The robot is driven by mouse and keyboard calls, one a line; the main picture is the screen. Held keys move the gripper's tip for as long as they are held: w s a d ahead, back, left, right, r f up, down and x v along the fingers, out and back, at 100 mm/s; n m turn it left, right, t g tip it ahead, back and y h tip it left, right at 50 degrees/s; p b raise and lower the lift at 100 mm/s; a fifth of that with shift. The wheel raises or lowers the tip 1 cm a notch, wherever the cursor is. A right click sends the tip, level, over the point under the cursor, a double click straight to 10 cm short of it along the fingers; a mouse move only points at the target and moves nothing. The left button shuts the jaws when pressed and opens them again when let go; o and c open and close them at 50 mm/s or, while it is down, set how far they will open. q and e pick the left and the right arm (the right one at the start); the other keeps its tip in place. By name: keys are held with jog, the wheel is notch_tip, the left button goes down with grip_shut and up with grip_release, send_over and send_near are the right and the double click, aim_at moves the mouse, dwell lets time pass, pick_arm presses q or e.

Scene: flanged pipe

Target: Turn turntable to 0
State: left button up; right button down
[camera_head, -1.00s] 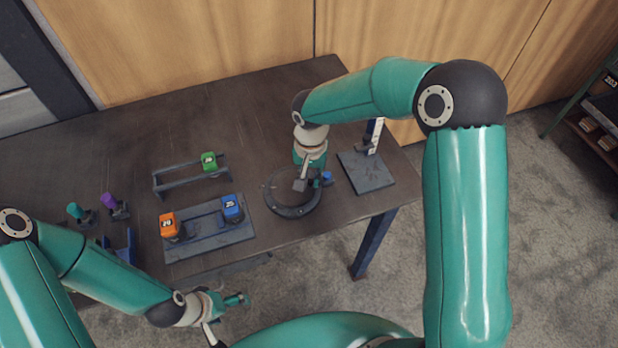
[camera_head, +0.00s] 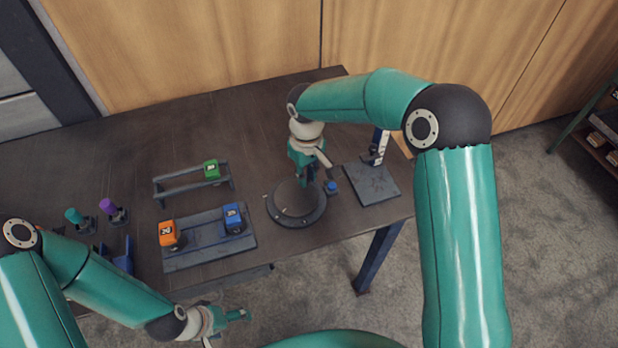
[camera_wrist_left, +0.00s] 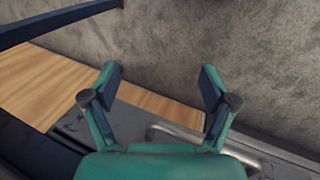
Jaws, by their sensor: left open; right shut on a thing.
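The turntable (camera_head: 283,213) is a dark round disc with a raised rim, flat near the front right of the dark table. My right gripper (camera_head: 306,183) points down at its back edge, shut on a part of it; the fingertips and gripped part are mostly hidden. A small blue knob (camera_head: 331,187) sits just right of the rim. I cannot read any scale mark on the disc. My left gripper (camera_head: 243,315) is off the table's front edge, away from the turntable. In the left wrist view its fingers (camera_wrist_left: 160,80) are spread with nothing between them.
A plate with an orange block (camera_head: 168,234) and a blue block (camera_head: 233,217) lies left of the turntable. Behind it stands a rail with a green block (camera_head: 211,169). A flat dark plate (camera_head: 371,184) with an upright post is to the right.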

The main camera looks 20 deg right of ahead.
aim_at(290, 182)
jog(key=n, duration=0.2)
jog(key=w+a+n, duration=0.1)
jog(key=n, duration=0.2)
jog(key=shift+w+a+r+n, duration=0.15)
jog(key=shift+w+a+n, duration=0.15)
jog(key=shift+a, duration=0.05)
jog(key=n, duration=0.1)
jog(key=a+n, duration=0.1)
jog(key=n, duration=0.1)
jog(key=a+n, duration=0.1)
jog(key=n, duration=0.1)
jog(key=shift+w, duration=0.2)
jog(key=shift+n, duration=0.3)
jog(key=c, duration=1.1)
grip_release()
jog(key=shift+s, duration=0.1)
notch_tip(290, 182, up, 12)
